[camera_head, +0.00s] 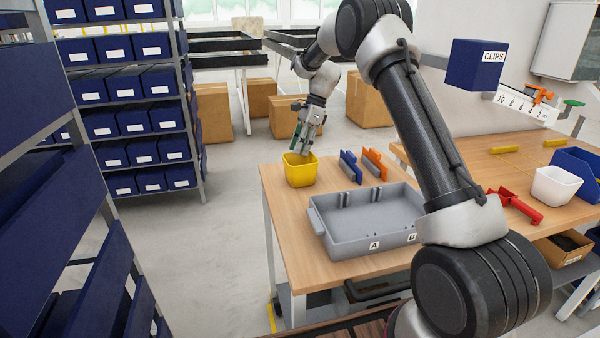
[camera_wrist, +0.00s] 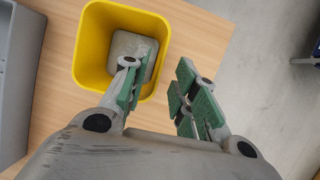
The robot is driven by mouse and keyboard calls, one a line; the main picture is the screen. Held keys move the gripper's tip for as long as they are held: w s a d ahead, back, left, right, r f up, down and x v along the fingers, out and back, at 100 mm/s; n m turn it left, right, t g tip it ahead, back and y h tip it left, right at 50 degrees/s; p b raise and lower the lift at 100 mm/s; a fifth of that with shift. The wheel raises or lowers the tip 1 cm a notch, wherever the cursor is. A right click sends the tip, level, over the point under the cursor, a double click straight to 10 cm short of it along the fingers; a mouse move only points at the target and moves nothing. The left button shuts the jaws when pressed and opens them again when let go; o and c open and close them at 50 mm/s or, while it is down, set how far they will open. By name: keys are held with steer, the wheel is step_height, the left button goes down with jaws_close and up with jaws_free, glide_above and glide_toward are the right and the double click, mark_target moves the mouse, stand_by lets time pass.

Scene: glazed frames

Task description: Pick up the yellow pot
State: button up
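The yellow pot (camera_head: 300,173) stands upright near the far left corner of the wooden table. In the wrist view the pot (camera_wrist: 91,48) is seen from above at upper left, with a grey patch at its bottom whose nature I cannot tell. My gripper (camera_head: 305,145) points down just above the pot. In the wrist view my gripper (camera_wrist: 164,74) is open, with green pads. One finger overlaps the pot's inside and the other is outside its right wall. That wall shows between the fingers. I cannot tell whether either finger touches it.
A grey tray (camera_head: 345,249) marked A and B lies in front of the pot. Blue (camera_head: 350,167) and orange (camera_head: 374,163) pieces stand to the pot's right. A white pot (camera_head: 556,186) and red tool (camera_head: 517,206) lie farther right. The table's left edge is close to the pot.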

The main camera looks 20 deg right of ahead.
mark_target(296, 161)
steer(key=x, duration=0.5)
steer(key=shift+s+d+f, duration=0.1)
steer(key=shift+f, duration=0.35)
jaws_close()
